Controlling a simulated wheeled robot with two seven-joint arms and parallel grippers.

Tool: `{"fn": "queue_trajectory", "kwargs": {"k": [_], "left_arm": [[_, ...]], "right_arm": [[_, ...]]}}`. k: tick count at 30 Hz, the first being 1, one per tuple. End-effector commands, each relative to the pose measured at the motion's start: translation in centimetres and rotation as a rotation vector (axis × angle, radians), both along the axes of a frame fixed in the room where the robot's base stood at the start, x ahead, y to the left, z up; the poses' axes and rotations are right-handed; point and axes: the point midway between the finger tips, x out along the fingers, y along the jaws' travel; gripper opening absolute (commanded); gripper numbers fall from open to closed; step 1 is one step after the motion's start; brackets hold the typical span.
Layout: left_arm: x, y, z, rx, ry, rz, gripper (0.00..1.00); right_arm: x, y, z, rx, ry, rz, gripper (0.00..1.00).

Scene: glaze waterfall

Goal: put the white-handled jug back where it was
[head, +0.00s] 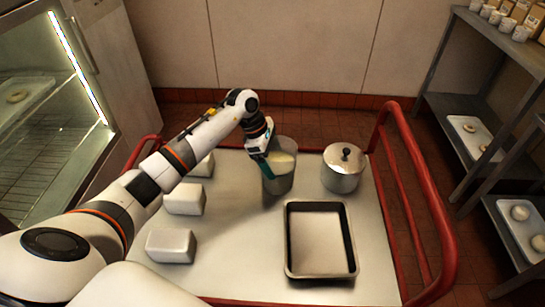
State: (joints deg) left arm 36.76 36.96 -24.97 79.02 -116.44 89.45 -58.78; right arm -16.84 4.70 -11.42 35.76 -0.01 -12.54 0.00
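A grey jug (283,180) with pale cream contents stands near the back middle of the cart top, roughly upright. I cannot tell whether its base touches the surface. My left gripper (262,157) is at the jug's left side, by the rim, pointing down. A teal strip shows there against the jug; I cannot tell whether it is a handle or part of the gripper. No white handle is visible; the gripper covers that side. The fingertips are too small and hidden to show whether they are closed. My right gripper is not in view.
A lidded steel pot (342,172) stands right of the jug. An empty dark-rimmed tray (351,240) lies in front. Several white blocks, one nearest the front (171,246), line the left side. A red rail (412,190) bounds the cart's right.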

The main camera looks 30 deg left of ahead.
Motion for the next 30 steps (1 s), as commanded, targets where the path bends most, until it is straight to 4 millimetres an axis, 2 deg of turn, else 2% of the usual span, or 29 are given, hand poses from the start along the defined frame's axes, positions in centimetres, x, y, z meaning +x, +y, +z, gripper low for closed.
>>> {"fn": "queue_trajectory", "kwargs": {"k": [5, 6, 8, 14, 19, 30], "left_arm": [[0.1, 0.0, -0.1, -0.001, -0.004, 0.0, 0.36], [0.0, 0.0, -0.3, 0.0, 0.001, 0.0, 0.9], [0.0, 0.0, -0.2, 0.0, 0.001, 0.0, 1.0], [0.0, 0.0, -0.2, 0.0, 0.001, 0.0, 1.0], [0.0, 0.4, 0.8, 0.001, -0.001, 0.001, 1.0], [-1.0, 3.2, 7.8, 0.003, -0.003, 0.001, 1.0]], "right_arm": [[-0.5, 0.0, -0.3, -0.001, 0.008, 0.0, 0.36], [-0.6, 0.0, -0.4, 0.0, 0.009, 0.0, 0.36], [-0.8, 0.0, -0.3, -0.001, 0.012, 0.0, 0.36], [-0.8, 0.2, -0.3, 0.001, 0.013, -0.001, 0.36], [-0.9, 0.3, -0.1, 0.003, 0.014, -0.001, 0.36], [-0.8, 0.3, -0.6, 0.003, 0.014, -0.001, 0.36]]}}
